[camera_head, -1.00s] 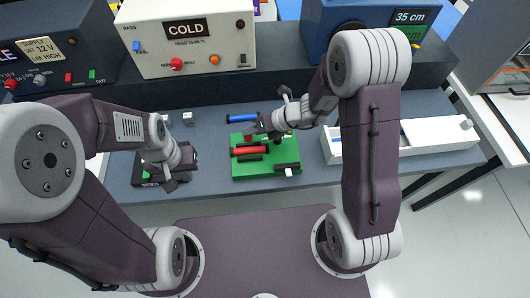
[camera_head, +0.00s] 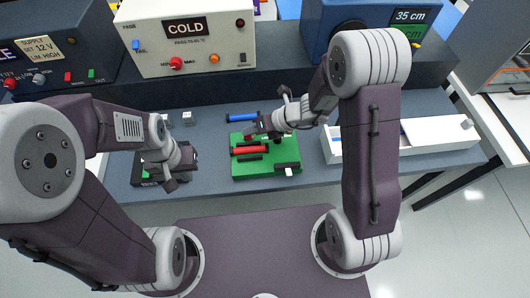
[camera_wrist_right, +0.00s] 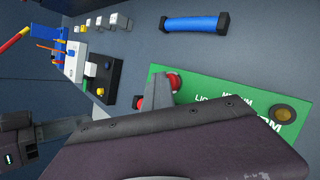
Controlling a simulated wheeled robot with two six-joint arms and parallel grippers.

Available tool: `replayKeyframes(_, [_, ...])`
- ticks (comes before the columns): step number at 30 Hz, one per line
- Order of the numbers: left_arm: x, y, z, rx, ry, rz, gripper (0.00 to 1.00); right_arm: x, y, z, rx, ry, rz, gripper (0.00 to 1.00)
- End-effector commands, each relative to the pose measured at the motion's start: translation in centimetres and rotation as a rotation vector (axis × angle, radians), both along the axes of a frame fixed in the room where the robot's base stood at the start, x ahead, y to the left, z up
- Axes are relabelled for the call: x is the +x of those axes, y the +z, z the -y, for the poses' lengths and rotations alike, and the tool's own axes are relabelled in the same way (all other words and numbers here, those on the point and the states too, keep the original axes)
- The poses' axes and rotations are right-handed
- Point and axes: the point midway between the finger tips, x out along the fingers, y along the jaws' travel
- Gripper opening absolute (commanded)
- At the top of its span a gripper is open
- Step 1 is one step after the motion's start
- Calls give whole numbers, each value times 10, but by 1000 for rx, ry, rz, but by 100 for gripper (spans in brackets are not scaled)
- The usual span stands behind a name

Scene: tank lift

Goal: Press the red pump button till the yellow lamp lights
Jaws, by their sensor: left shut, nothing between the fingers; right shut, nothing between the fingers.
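The green board (camera_head: 268,172) lies on the bench and carries a red cylinder (camera_head: 250,150). In the right wrist view, the red button (camera_wrist_right: 174,80) stands near the board's upper left corner. The yellow lamp (camera_wrist_right: 283,113) on the same board looks dull amber, not bright. My right gripper (camera_head: 256,129) is shut and empty over the board's far left part. Its tip shows right beside the button in the wrist view; I cannot tell whether it touches. My left gripper (camera_head: 176,178) is shut and empty over a small black box (camera_head: 146,172) left of the board.
A blue cylinder (camera_head: 242,117) lies just beyond the board. A white tray (camera_head: 420,160) is at the right. Small pale blocks (camera_head: 188,119) stand at the left. A cream tester marked COLD (camera_head: 150,60) and a blue machine (camera_head: 318,30) stand behind.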

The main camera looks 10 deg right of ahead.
Motion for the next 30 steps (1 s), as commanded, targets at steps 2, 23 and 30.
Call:
replayKeyframes(2, [0,-6,0,0,0,0,0,-1,-8,1,-3,0,-3,0])
replayKeyframes(23, [0,2,0,0,0,0,0,-1,-1,1,-6,0,-6,0])
replayKeyframes(30, [0,21,0,0,0,0,0,-1,20,1,-4,0,-4,0])
